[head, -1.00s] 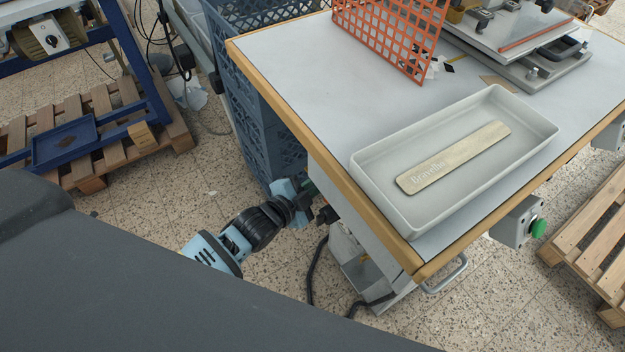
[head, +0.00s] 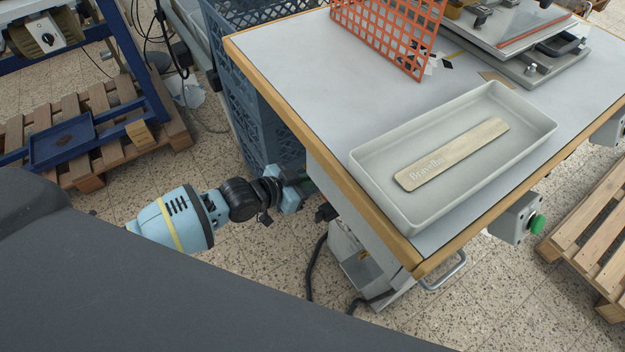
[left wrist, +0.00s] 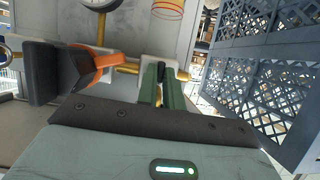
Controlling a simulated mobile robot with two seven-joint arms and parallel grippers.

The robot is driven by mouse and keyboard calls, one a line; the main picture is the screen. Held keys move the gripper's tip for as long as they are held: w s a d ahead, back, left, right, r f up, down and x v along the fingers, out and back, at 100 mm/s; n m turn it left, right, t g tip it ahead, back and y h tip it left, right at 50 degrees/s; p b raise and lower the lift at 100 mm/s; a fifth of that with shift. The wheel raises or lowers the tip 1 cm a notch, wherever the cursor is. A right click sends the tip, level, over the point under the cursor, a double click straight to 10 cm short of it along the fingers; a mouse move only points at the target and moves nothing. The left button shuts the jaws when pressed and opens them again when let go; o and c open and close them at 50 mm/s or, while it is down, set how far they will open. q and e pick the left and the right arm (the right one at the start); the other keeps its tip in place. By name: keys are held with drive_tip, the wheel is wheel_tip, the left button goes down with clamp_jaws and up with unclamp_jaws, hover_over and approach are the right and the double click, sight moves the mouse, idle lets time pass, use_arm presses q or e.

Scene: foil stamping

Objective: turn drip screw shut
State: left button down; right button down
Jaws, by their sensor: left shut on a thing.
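My left gripper (left wrist: 163,88) has its green fingers closed on a small part of the pipe fitting under the table. I take this part to be the drip screw; the fingers mostly hide it, and only a dark bit shows at their tips. Brass pipe pieces (left wrist: 130,68) show to the left and right of the tips. In the head view my left gripper (head: 303,187) reaches in beside the table's left side, below the top, and the screw cannot be made out there. My right gripper is in neither view.
A blue crate (head: 262,125) stands close beside the table (head: 300,60). A tray (head: 405,222) with a gold plate (head: 450,155) lies on top.

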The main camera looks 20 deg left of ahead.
use_arm(q)
drive_tip(key=shift+r, duration=0.15)
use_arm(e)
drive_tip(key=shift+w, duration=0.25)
use_arm(q)
drive_tip(key=c, duration=1.8)
unclamp_jaws()
drive_tip(key=shift+w, duration=0.1)
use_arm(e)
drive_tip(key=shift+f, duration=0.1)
use_arm(q)
drive_tip(key=shift+v, duration=3.85)
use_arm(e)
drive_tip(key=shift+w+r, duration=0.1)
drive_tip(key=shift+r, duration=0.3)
use_arm(q)
drive_tip(key=shift+a, duration=0.1)
